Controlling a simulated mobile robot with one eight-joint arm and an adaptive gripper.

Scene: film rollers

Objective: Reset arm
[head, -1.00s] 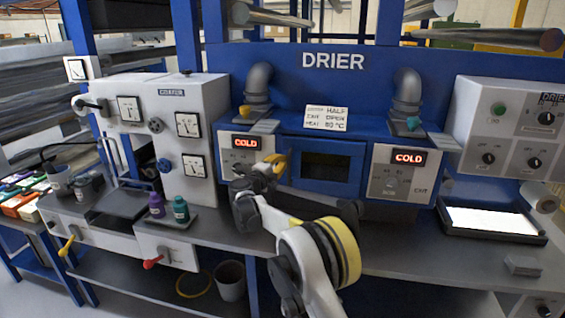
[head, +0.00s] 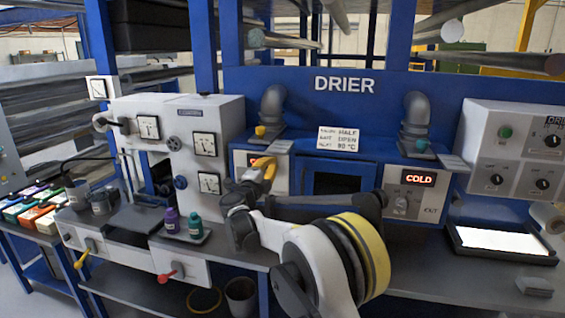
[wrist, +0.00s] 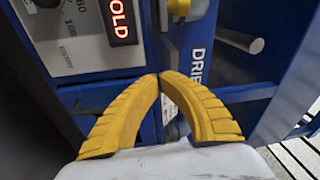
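My arm reaches from the bottom of the head view toward the blue drier (head: 345,112). My gripper (head: 268,172) is raised in front of the left drier control panel (head: 279,180) and covers part of its red display. In the wrist view the two yellow fingers of my gripper (wrist: 160,76) curve in and meet at their tips, with nothing visible between them. The wrist view also shows a "COLD" display (wrist: 121,18) and a yellow knob (wrist: 179,8) beyond the fingers. I cannot tell the exact gap between gripper and panel.
A white coater unit (head: 222,115) stands left of the drier. Purple (head: 171,221) and teal (head: 195,228) bottles stand on the bench before it. The right panel (head: 408,192) reads "COLD". A lit tray (head: 500,242) lies at the right. Levers and a bucket (head: 240,297) are lower down.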

